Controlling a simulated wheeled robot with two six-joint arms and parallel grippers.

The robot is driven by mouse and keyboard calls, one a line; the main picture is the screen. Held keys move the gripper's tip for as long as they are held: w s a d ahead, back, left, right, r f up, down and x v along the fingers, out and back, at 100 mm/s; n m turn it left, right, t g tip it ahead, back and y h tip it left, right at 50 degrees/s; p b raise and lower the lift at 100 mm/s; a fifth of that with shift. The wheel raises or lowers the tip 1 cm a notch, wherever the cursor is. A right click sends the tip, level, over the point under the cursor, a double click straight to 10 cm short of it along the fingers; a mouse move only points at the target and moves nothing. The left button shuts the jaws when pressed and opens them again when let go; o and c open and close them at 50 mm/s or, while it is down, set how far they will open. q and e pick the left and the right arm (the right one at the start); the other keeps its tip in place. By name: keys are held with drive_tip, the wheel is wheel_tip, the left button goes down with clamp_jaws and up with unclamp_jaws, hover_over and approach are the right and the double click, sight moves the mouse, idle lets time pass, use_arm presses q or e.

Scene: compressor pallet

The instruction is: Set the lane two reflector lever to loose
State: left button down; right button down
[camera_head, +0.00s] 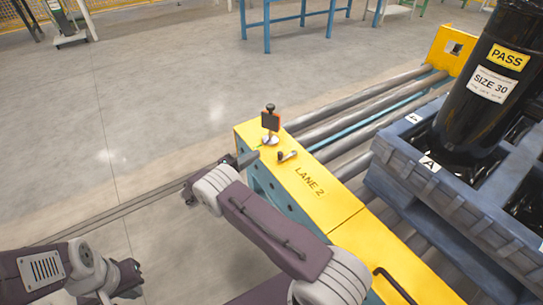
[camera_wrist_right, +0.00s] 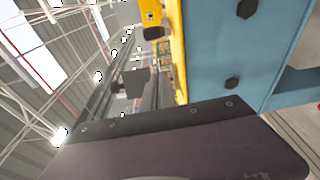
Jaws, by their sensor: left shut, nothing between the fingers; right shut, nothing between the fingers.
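The lane two reflector (camera_head: 271,121) is a small orange-faced square with a dark frame on a short post, upright on the yellow lane end plate (camera_head: 320,195). A small lever (camera_head: 287,155) with a dark knob lies on the plate just in front of it, slanting across; its setting marks are too small to read. My right gripper (camera_head: 243,159) is shut and empty beside the plate's left edge, left of the lever and apart from it. The right wrist view shows a dark square, likely the reflector (camera_wrist_right: 135,82). My left gripper (camera_head: 134,270) is at the lower left, shut, far from the lever.
Rollers (camera_head: 365,100) run behind the plate to a yellow end block (camera_head: 452,48). A blue-grey pallet (camera_head: 400,178) with a black compressor (camera_head: 480,95) stands at the right. A black handle (camera_head: 393,284) sits on the near yellow surface. Floor at the left is open.

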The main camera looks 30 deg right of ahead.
sight(272, 162)
drive_tip(key=b+x, duration=0.1)
drive_tip(key=x, duration=0.6)
drive_tip(key=shift+s+f+b, duration=0.1)
drive_tip(key=shift+s+b, duration=0.1)
drive_tip(key=shift+b, duration=0.15)
drive_tip(key=shift+s+a, duration=0.2)
drive_tip(key=shift+s, duration=1.6)
drive_tip(key=shift+r, duration=0.2)
